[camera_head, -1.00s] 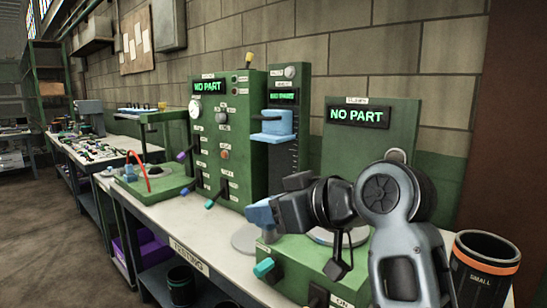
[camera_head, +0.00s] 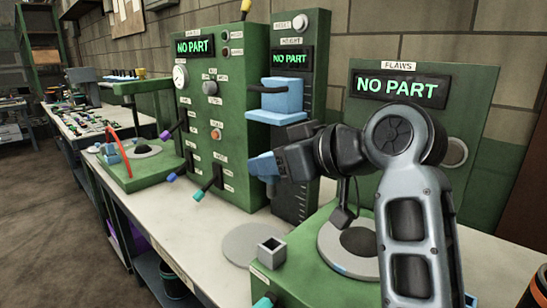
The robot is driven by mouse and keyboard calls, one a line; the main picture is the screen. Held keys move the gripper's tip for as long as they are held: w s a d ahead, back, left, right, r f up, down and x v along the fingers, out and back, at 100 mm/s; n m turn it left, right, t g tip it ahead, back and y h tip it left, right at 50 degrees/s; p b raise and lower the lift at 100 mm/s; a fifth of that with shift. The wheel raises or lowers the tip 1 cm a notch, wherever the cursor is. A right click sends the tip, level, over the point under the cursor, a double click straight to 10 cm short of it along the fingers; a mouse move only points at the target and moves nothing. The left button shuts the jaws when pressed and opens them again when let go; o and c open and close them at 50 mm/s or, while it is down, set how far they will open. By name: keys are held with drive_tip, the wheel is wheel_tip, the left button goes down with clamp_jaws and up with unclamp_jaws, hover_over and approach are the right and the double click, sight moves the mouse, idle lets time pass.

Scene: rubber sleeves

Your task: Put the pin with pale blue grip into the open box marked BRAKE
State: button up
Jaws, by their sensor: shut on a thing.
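My gripper (camera_head: 264,167) is near the middle of the head view, above the bench and in front of the green test panels. Its dark body points left and pale blue shows at its end. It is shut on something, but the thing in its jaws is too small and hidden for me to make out. I cannot identify the pin with pale blue grip for certain. No open box marked BRAKE can be read in this view.
The green FLAWS unit (camera_head: 315,266) has a round plate and a small square socket (camera_head: 271,253). A tall green panel (camera_head: 240,100) with levers and a HEIGHT column (camera_head: 316,55) stand behind. Displays read NO PART. The white bench top (camera_head: 185,222) is clear at front left.

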drive_tip(key=b, duration=0.7)
hover_over(272, 252)
drive_tip(key=w, duration=0.2)
wheel_tip(272, 252, down, 8)
drive_tip(key=shift+f+b, duration=1.25)
drive_tip(key=shift+f, duration=1.4)
drive_tip(key=o, duration=1.2)
drive_tip(key=shift+c, duration=0.2)
